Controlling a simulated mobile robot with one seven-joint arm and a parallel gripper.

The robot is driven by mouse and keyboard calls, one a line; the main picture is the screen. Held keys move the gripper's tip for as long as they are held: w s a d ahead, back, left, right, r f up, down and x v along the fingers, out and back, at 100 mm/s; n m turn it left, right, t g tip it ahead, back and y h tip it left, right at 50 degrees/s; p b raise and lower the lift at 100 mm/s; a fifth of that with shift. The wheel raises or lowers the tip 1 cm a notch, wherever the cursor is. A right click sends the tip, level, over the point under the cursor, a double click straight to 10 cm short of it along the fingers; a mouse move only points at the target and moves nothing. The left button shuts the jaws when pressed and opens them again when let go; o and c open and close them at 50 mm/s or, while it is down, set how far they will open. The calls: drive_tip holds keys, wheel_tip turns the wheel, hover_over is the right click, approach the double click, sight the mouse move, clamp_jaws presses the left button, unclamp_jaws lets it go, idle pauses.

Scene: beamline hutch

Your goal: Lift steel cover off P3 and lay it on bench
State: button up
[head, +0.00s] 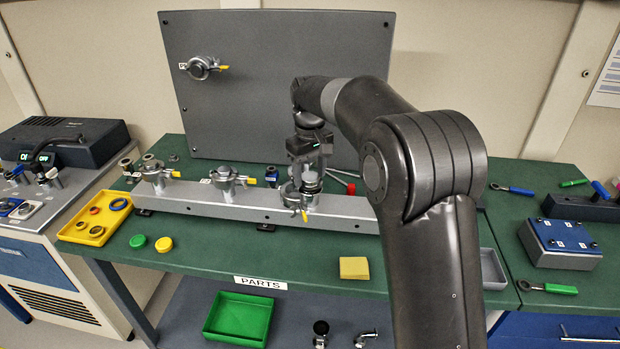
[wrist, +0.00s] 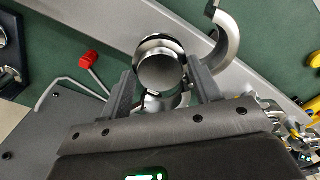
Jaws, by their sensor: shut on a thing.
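My gripper (head: 311,172) is above the third port from the left on the grey manifold bar (head: 250,200). It is shut on the round steel cover (wrist: 160,70), which sits between the two fingers in the wrist view. The cover also shows in the head view (head: 311,182), just above or at the port; I cannot tell whether they touch. A steel clamp with a yellow handle (head: 302,212) is at this port. In the wrist view an open curved clamp (wrist: 228,38) is apart from the cover. The port label is hidden.
The green bench (head: 200,235) has bare room in front of the bar. On it are a yellow tray (head: 90,218), yellow and green caps, a yellow pad (head: 354,268) and a grey tray (head: 492,268). Two clamped ports stand left of my gripper; an upright grey panel (head: 270,110) stands behind.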

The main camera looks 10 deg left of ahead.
drive_tip(key=shift+r, duration=0.5)
drive_tip(key=r, duration=0.2)
drive_tip(key=d+r, duration=0.1)
drive_tip(key=r, duration=0.1)
drive_tip(key=shift+d, duration=0.15)
drive_tip(key=s+d+r, duration=0.2)
drive_tip(key=d+r, duration=0.4)
drive_tip(key=d, duration=0.3)
drive_tip(key=shift+m, duration=0.3)
drive_tip(key=s+a+f, duration=0.2)
drive_tip(key=a, duration=0.2)
drive_tip(key=s+a+f, duration=0.2)
drive_tip(key=a, duration=0.3)
drive_tip(key=s+a+f, duration=0.2)
drive_tip(key=a+f, duration=0.1)
drive_tip(key=a, duration=0.1)
drive_tip(key=shift+a, duration=0.15)
drive_tip(key=s+a+f, duration=0.5)
drive_tip(key=s+a, duration=0.1)
drive_tip(key=a, duration=0.2)
hover_over(205, 252)
wheel_tip(205, 252, down, 8)
drive_tip(key=shift+d+f, duration=0.1)
drive_tip(key=shift+f, duration=2.1)
